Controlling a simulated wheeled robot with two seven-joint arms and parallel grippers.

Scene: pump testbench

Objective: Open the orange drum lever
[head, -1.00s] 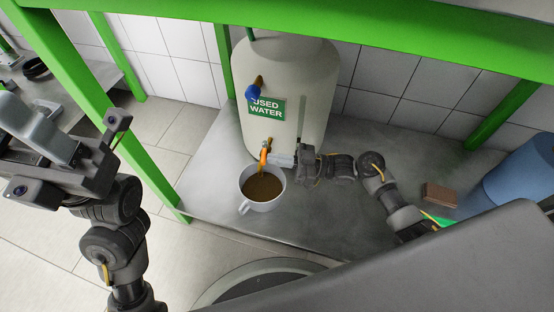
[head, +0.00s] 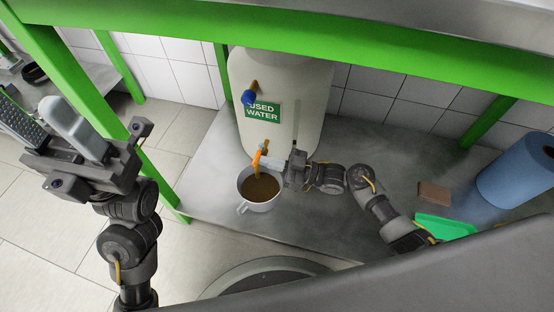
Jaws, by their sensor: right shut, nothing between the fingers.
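The drum is a pale tank (head: 290,90) with a green "USED WATER" label, standing on the metal bench. Its orange lever (head: 257,157) is low on the front, above a white mug-like pot (head: 259,206) with brown liquid inside. A thin brown streak shows between the lever and the liquid. My right gripper (head: 271,163) is shut and empty, coming from the right with its pale tips right beside the lever; I cannot tell whether they touch.
A blue valve handle (head: 249,97) sits higher on the drum. A brown block (head: 434,191), a green dustpan-like item (head: 445,227) and a blue roll (head: 517,170) are on the bench at right. Green frame posts (head: 90,110) stand between my left arm and the drum.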

